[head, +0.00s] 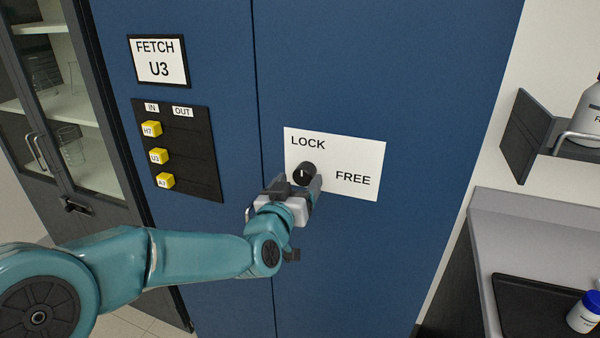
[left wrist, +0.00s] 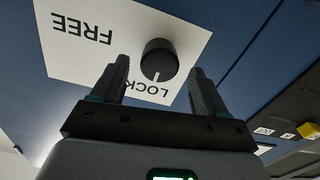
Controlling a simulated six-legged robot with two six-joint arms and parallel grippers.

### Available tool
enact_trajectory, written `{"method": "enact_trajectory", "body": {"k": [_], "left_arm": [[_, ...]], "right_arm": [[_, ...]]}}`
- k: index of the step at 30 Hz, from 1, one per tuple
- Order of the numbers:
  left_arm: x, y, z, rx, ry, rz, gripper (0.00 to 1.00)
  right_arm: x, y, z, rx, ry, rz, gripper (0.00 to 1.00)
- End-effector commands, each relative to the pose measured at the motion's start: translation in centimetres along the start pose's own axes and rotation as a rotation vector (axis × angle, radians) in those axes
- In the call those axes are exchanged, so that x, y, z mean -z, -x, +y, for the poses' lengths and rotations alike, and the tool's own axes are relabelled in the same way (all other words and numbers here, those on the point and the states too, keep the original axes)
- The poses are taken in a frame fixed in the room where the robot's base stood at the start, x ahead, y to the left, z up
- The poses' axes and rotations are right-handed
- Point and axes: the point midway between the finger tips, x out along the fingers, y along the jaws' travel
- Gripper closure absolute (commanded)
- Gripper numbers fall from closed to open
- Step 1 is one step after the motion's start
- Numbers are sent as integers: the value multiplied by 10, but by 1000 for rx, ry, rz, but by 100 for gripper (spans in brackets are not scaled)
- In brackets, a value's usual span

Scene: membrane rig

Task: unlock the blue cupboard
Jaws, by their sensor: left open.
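The blue cupboard (head: 400,60) fills the middle of the head view. On its right door is a white plate (head: 360,157) marked LOCK at upper left and FREE at right. A round black knob (head: 305,171) sits on the plate, its white mark pointing toward LOCK. In the left wrist view the knob (left wrist: 159,58) appears upside down with the plate (left wrist: 75,55). My left gripper (head: 296,188) is open at the knob. In the left wrist view its fingers (left wrist: 159,88) stand either side of the knob, with gaps showing. My right gripper is out of view.
The left door carries a FETCH U3 sign (head: 158,61) and a black IN/OUT board (head: 190,150) with yellow tags. A glass-fronted cabinet (head: 65,110) stands left. At right are a wall shelf (head: 528,138) with a bottle and a counter (head: 530,225) with a black tray.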

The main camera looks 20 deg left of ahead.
Motion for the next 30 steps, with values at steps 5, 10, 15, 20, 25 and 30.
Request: {"method": "enact_trajectory", "body": {"k": [5, 10, 15, 20, 25, 30], "left_arm": [[1, -16, 0, 0, 0, 0, 26], [0, -18, 0, 0, 0, 1, 26], [0, -18, 0, 0, 0, 1, 39], [0, -18, 0, 0, 0, 1, 83], [0, -18, 0, 0, -6, 1, 82], [-1, -18, 0, 0, -45, 3, 82]], "right_arm": [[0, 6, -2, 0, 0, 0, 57], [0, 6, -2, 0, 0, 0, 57], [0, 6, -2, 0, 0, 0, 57], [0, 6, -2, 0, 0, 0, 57], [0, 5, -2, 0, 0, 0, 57], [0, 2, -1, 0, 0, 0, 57]]}}
